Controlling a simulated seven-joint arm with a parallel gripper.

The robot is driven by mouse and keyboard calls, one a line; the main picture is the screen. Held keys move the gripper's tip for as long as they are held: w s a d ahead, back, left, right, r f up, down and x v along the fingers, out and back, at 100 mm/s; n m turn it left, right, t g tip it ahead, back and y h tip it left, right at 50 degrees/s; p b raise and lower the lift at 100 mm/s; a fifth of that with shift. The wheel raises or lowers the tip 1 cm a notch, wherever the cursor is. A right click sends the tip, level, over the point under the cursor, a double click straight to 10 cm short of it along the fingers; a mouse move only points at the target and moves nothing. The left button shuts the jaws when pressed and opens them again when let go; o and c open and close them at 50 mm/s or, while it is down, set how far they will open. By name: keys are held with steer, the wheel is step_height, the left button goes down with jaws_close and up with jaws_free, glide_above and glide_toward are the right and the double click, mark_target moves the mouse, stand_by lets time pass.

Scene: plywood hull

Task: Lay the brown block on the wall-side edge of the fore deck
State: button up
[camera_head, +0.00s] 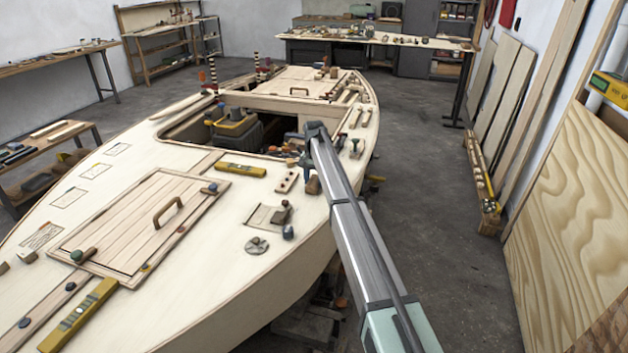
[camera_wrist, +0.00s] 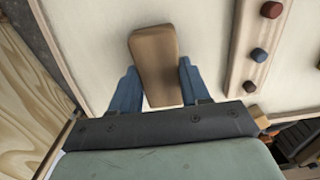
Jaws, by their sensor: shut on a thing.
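The brown block (camera_wrist: 155,65) is between the blue fingers of my gripper (camera_wrist: 157,88) in the wrist view, with its far end sticking out past them. Below it is the pale deck (camera_wrist: 205,30); I cannot tell whether the block touches it. In the head view my gripper (camera_head: 310,168) points down over the right side of the deck, beside the cockpit opening. The block (camera_head: 313,186) shows there as a small brown patch under the fingers. The deck's right-hand edge (camera_head: 330,228) faces the plywood wall side.
A wooden strip with several coloured knobs (camera_wrist: 258,55) lies right of the block. A yellow level (camera_head: 241,170), a hatch with a handle (camera_head: 130,225) and small tools crowd the deck. A plywood sheet (camera_head: 575,230) stands at the right, with open floor (camera_head: 440,230) between.

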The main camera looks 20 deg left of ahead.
mark_target(314, 181)
steer(key=shift+f, duration=0.1)
steer(key=o, duration=1.1)
steer(key=shift+c, duration=0.2)
step_height(314, 181, up, 12)
steer(key=shift+d, duration=0.1)
